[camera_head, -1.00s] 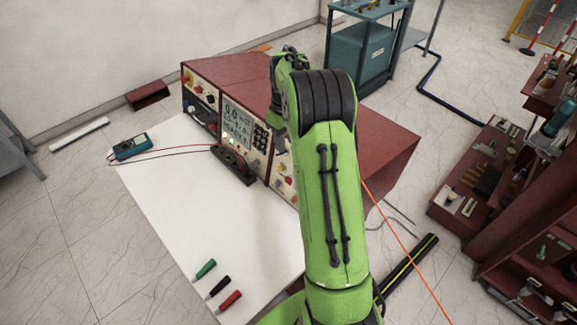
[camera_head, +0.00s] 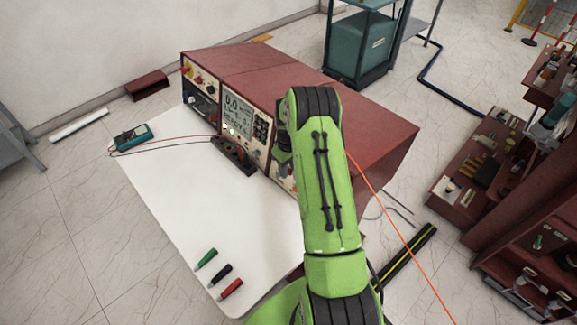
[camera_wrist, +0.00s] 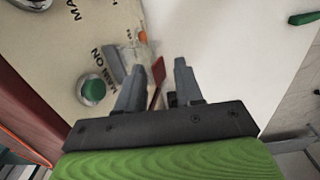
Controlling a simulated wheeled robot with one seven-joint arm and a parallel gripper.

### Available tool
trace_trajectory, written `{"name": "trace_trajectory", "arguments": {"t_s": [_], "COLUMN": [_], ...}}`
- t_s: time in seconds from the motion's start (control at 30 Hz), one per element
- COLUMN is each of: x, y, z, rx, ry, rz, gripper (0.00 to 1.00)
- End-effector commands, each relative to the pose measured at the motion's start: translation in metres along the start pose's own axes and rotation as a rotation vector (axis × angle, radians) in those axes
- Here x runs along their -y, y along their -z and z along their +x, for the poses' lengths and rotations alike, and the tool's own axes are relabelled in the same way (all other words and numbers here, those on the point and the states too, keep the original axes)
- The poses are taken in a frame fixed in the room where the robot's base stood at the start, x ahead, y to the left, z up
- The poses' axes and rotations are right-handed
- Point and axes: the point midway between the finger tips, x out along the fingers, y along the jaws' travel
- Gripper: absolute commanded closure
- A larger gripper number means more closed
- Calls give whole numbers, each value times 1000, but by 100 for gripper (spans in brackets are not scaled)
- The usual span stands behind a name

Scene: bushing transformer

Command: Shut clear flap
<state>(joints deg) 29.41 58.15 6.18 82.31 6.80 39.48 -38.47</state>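The red console (camera_head: 345,95) stands on the white table, its pale control panel facing left. In the wrist view, the panel (camera_wrist: 45,55) shows close up, with "MAIN ON" lettering and a round green button (camera_wrist: 92,90). A greyish, see-through piece (camera_wrist: 114,64) sticks out beside the button, partly behind the left finger. It looks like the clear flap, but its hinge and exact angle are unclear. My gripper (camera_wrist: 157,72) is open, fingers apart, close to the panel and to the right of the button. A thin red piece shows between the fingers; contact cannot be told.
The white tabletop (camera_head: 175,205) is mostly clear. A teal meter (camera_head: 133,138) with leads lies at its left. Green (camera_head: 206,259), black (camera_head: 219,276) and red (camera_head: 230,289) probes lie near the front edge. A dark terminal block (camera_head: 233,156) sits against the console.

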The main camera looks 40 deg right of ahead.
Motion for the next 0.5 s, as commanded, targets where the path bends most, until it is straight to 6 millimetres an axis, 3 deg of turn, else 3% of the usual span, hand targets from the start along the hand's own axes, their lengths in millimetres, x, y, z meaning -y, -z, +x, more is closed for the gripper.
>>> {"name": "trace_trajectory", "arguments": {"t_s": [0.17, 0.4, 0.5], "x": [0, 0, 0], "y": [0, 0, 0], "z": [0, 0, 0], "rx": [-1, 0, 0], "ry": [0, 0, 0], "rz": [0, 0, 0], "gripper": [64, 98, 100]}}
